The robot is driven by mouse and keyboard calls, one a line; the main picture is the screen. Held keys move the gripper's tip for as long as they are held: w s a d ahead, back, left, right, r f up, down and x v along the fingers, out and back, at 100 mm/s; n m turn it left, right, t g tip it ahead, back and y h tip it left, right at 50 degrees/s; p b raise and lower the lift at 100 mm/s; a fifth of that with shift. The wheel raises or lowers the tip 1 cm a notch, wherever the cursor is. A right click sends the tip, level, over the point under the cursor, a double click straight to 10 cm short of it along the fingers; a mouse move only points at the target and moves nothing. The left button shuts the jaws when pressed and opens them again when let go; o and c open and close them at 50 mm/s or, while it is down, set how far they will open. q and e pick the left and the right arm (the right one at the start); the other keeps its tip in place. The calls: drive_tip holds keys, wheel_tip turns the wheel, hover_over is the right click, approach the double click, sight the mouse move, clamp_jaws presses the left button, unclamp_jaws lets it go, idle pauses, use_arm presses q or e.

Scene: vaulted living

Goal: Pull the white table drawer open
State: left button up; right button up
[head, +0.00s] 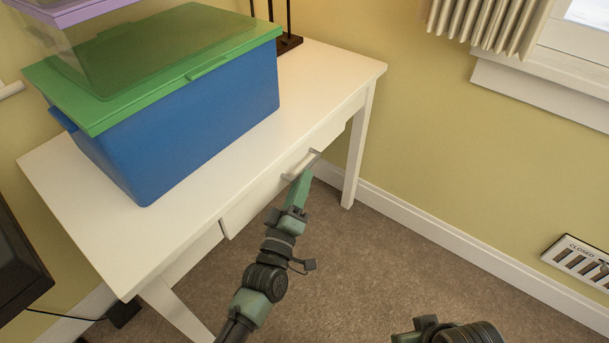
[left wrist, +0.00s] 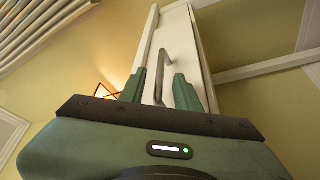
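The white table (head: 95,225) stands against the yellow wall, with a white drawer (head: 258,200) in its long front side. The drawer front looks about flush with the table. Its grey bar handle (head: 313,156) is near the middle of the drawer front. My left gripper (head: 304,178) is at the handle in the head view. In the left wrist view, its two green fingers (left wrist: 160,76) are apart, and the handle (left wrist: 163,60) shows between them with gaps on both sides. Only part of my right arm shows at the bottom of the head view; its fingers are not visible.
A blue box with a green lid (head: 205,120) stands on the table, with a clear purple-rimmed bin (head: 75,10) on top. A dark stand (head: 288,42) is behind it. Carpet (head: 350,270) in front of the drawer is clear.

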use_arm(q)
drive_tip(key=shift+x, duration=1.6)
clamp_jaws()
drive_tip(key=shift+f, duration=0.15)
